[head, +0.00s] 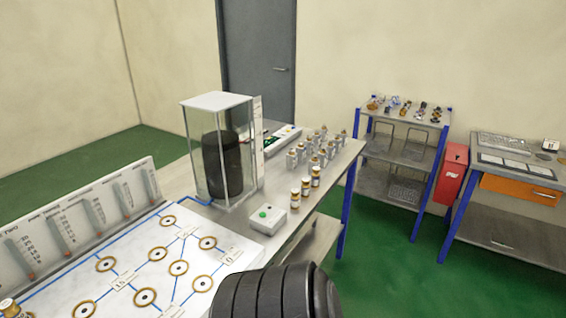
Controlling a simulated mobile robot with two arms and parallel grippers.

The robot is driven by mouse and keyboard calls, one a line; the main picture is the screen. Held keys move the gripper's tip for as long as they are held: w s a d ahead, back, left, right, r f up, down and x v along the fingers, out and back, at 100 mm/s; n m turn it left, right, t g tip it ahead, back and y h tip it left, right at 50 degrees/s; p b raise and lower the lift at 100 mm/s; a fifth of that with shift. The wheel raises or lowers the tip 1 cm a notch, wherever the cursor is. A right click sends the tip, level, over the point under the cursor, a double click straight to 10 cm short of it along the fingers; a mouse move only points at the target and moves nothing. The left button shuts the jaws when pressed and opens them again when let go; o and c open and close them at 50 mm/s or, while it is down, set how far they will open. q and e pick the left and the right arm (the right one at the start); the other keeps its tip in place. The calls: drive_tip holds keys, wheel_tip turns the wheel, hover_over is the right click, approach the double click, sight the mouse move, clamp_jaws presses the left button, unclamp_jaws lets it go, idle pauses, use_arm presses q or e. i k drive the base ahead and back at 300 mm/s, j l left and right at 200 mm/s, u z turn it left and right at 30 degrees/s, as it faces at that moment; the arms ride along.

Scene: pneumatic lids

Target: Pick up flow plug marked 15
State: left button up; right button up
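Several small plugs stand upright on the metal bench right of the clear case. Three plugs with whitish bodies and brownish-gold bands stand in a row, the front plug (295,198), the middle plug (306,187) and the rear plug (316,176). Behind them is a group of greyer plugs (313,155). Another gold-coloured piece (10,308) is cut off at the lower left corner. No marking on any plug is readable, so I cannot tell which is marked 15. Neither of my grippers is in view.
A clear case (240,170) with a dark cylinder stands on the bench. A white box with a green button (265,215) sits in front. A white board (205,262) with ringed holes lies left. A shelf cart (400,152) and orange-drawer table (520,190) stand right, beyond open green floor.

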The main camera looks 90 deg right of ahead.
sight(295, 198)
drive_tip(key=l+z, duration=0.1)
drive_tip(key=z, duration=0.85)
drive_tip(key=i+z, duration=0.1)
drive_tip(key=z, duration=0.4)
drive_tip(key=l+z, duration=0.1)
drive_tip(key=z, duration=0.4)
drive_tip(key=i+z, duration=0.1)
drive_tip(key=z, duration=0.85)
drive_tip(key=i+j, duration=0.05)
